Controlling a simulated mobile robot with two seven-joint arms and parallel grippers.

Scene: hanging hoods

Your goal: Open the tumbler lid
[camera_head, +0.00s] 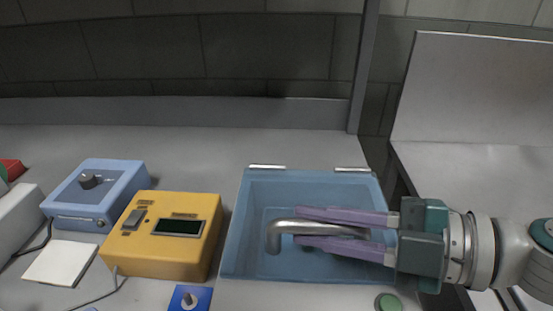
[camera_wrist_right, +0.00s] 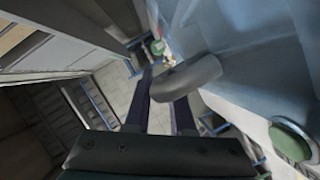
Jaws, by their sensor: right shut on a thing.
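The tumbler is a blue box (camera_head: 240,220) with a blue lid and two pale hinge-like pieces along its back edge. A grey bent metal handle (camera_head: 275,232) stands out over the lid. My right gripper (camera_head: 332,231) comes in from the right with its long purple fingers on either side of the handle, shut on it. In the right wrist view the handle (camera_wrist_right: 190,78) reaches between the dark fingers, beside the blue surface (camera_wrist_right: 225,45). The lid looks down on the box, though a slight lift is hard to tell. My left gripper is not in view.
A green round button (camera_head: 388,302) sits just in front of the box. A yellow device (camera_head: 165,265) with a display stands close on the left, a blue-grey device (camera_head: 95,190) beyond it. A post (camera_head: 363,70) rises behind. The bench (camera_head: 230,145) behind the box is clear.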

